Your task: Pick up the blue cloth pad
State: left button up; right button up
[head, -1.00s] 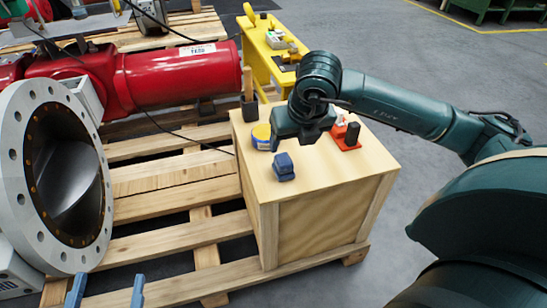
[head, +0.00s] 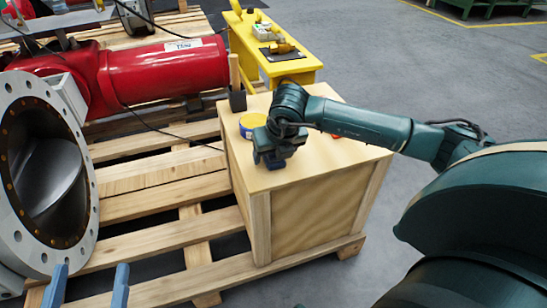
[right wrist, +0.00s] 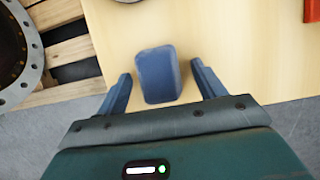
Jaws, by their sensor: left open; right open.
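The blue cloth pad (right wrist: 158,76) is a small rounded block on the wooden crate top, seen in the right wrist view. My right gripper (right wrist: 161,71) is open, with one finger on each side of the pad and a gap visible on both sides. In the head view the right gripper (head: 271,163) is low over the crate's near left part and hides the pad. My left gripper (head: 90,268) is open and empty at the bottom left, away from the crate.
The wooden crate (head: 315,210) stands on a slatted pallet (head: 150,205). On its top are a yellow-and-blue tin (head: 252,122) and a black block with a wooden handle (head: 237,101). An orange-red item (right wrist: 311,10) lies to the right. A flanged valve (head: 88,190) and red cylinder (head: 160,75) stand left.

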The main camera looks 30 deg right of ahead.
jog(key=c, duration=1.1)
jog(key=shift+r, duration=0.1)
jog(key=shift+r, duration=0.3)
notch_tip(320, 180, up, 9)
jog(key=p, duration=0.3)
jog(key=shift+f, duration=0.2)
jog(key=shift+r, duration=0.3)
pick_arm(q)
jog(key=shift+s+a+m+y, duration=0.15)
jog(key=shift+a+m+y, duration=0.15)
